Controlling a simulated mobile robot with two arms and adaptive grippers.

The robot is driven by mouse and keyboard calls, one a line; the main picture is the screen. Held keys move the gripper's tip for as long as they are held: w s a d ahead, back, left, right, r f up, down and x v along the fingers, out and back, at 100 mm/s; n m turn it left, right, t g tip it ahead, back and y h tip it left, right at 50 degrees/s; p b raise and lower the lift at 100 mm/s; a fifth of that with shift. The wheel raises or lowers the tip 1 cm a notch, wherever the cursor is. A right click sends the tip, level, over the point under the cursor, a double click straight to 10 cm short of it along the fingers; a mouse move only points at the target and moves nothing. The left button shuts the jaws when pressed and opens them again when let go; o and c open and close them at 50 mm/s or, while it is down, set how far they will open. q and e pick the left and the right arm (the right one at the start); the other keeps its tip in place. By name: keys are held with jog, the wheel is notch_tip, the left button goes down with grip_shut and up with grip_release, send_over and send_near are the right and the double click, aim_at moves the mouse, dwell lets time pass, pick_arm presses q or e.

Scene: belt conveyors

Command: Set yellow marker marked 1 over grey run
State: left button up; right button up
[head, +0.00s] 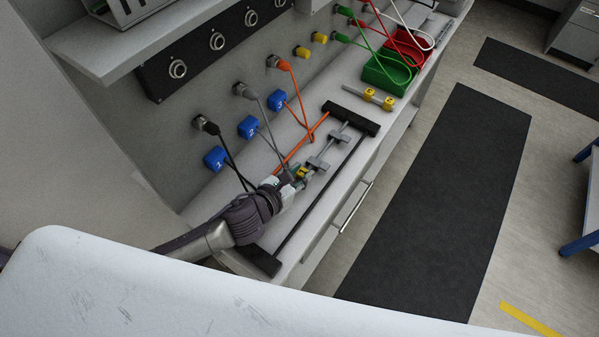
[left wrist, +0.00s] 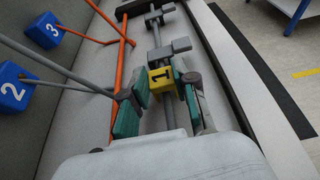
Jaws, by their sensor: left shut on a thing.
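The yellow marker marked 1 (left wrist: 162,79) is between the green-padded fingers of my left gripper (left wrist: 160,94), which is shut on it. In the head view the marker (head: 303,172) shows at the tip of my left gripper (head: 299,178). The grey run (left wrist: 157,36) is a straight rod with grey clips, between an orange and a black run. It passes in line with the marker, showing beyond and below it. I cannot tell whether the marker touches the run or is just above. The grey run also shows in the head view (head: 328,153). My right gripper is out of view.
Black end bars (head: 352,118) hold the runs. Blue tags numbered 1 (head: 215,159), 2 (head: 248,127) and 3 (head: 278,100) hang by the wall cables. Two more yellow markers (head: 370,93) sit farther back, near a green bin (head: 386,78) and a red bin (head: 412,47).

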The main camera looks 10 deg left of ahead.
pick_arm(q)
jog(key=shift+f, duration=0.1)
jog(key=o, duration=0.8)
jog(key=shift+r, duration=0.2)
jog(key=shift+s+a, duration=0.15)
jog(key=shift+s, duration=0.15)
jog(key=b+v, duration=0.2)
jog(key=v, duration=0.8)
jog(key=shift+s+a, duration=0.15)
jog(key=shift+s, duration=0.15)
jog(key=shift+s+a+r, duration=0.15)
jog(key=shift+s+r, duration=0.15)
jog(key=shift+s, duration=0.1)
